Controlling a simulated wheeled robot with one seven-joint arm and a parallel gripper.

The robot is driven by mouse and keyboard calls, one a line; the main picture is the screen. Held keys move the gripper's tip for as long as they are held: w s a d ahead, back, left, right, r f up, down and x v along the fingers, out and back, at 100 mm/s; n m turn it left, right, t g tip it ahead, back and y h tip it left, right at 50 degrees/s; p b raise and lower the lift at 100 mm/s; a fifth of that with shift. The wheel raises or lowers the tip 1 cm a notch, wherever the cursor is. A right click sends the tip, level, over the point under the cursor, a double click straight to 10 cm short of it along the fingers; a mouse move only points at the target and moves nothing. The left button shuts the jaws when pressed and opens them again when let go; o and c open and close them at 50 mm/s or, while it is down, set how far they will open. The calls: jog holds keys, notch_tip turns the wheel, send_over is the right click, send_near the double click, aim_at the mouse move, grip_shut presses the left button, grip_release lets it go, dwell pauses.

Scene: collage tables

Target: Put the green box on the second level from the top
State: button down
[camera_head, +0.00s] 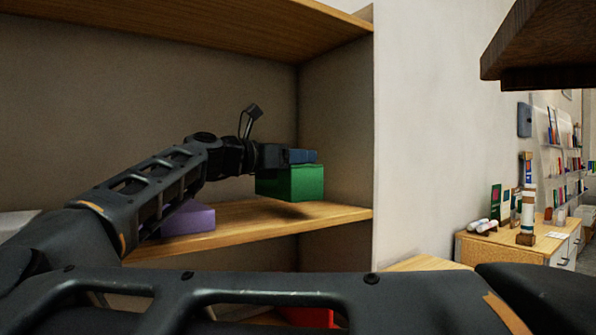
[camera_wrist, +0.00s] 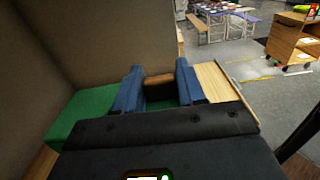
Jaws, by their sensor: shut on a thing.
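The green box (camera_head: 290,184) is inside the shelf, near its right side wall. My gripper (camera_head: 301,156) reaches in from the left, and its blue fingers are shut on the top of the box. The box is level, just over the shelf board (camera_head: 330,213); I cannot tell whether it touches. In the wrist view, the green box (camera_wrist: 82,113) shows to the left of my gripper (camera_wrist: 159,88) and between its fingers. A small brown piece lies between the fingertips.
A purple box (camera_head: 188,219) lies on the same board, partly behind my arm. An upper board (camera_head: 200,25) spans above. A red thing (camera_head: 308,317) shows on a lower level. A low cabinet (camera_head: 515,243) stands at the right, beyond the wall.

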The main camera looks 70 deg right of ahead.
aim_at(298, 173)
jog(key=shift+f+p, duration=0.6)
jog(key=shift+f, duration=1.35)
jog(key=shift+f, duration=0.1)
jog(key=c, duration=0.7)
grip_release()
jog(key=shift+o, duration=0.2)
jog(key=shift+r, duration=0.2)
jog(key=b+v, duration=0.2)
jog(key=v, duration=0.3)
jog(key=b+v, duration=0.2)
jog(key=v, duration=0.4)
jog(key=shift+w+f, duration=0.1)
jog(key=shift+f, duration=0.15)
jog(key=shift+w+a+r, duration=0.1)
jog(key=shift+w+a, duration=0.15)
jog(key=shift+a, duration=0.2)
